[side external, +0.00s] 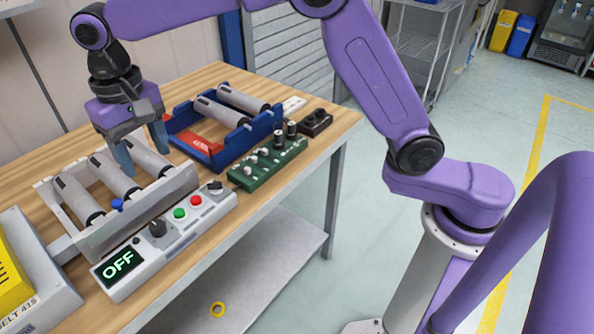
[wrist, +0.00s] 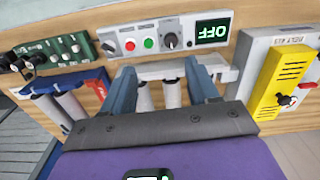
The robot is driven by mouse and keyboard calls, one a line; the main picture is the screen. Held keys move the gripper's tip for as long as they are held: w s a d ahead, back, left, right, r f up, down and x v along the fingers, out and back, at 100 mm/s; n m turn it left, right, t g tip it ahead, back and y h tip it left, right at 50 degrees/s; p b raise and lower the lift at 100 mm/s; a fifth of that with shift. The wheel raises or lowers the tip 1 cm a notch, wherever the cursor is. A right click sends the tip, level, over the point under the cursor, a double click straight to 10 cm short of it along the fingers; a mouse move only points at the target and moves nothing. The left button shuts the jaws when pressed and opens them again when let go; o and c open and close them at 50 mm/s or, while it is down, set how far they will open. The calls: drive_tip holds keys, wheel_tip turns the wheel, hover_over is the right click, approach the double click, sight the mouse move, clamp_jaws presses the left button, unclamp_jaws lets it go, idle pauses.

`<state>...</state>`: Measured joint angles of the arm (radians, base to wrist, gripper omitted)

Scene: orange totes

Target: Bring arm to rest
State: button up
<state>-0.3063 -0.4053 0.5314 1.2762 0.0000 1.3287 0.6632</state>
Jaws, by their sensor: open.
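My gripper (side external: 141,152) hangs from my purple arm, pointing down over the grey roller unit (side external: 160,200) on the wooden bench. Its two blue-grey fingers are apart, with the far roller of that unit near or behind them. In the wrist view my gripper (wrist: 160,90) shows its fingers spread wide, with light rollers (wrist: 172,94) seen between and beyond them. I see nothing held between the fingers. Whether the fingertips touch a roller cannot be told.
A grey control box (side external: 165,240) reading OFF stands at the bench's front edge. A blue roller tray (side external: 215,155), a green knob panel (side external: 267,163) and a small dark box (side external: 316,122) lie to the right. A yellow-fronted unit (side external: 12,270) is at left. Open floor lies beyond the bench.

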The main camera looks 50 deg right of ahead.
drive_tip(key=s+d+f+n, duration=0.2)
drive_tip(key=s+d+n, duration=0.4)
drive_tip(key=s+d, duration=0.7)
drive_tip(key=s+d+f+n, duration=0.3)
drive_tip(key=s+d+n, duration=0.3)
drive_tip(key=s+d, duration=0.8)
drive_tip(key=s, duration=0.2)
drive_tip(key=shift+s+d, duration=0.2)
drive_tip(key=shift+s, duration=0.15)
drive_tip(key=shift+c, duration=0.3)
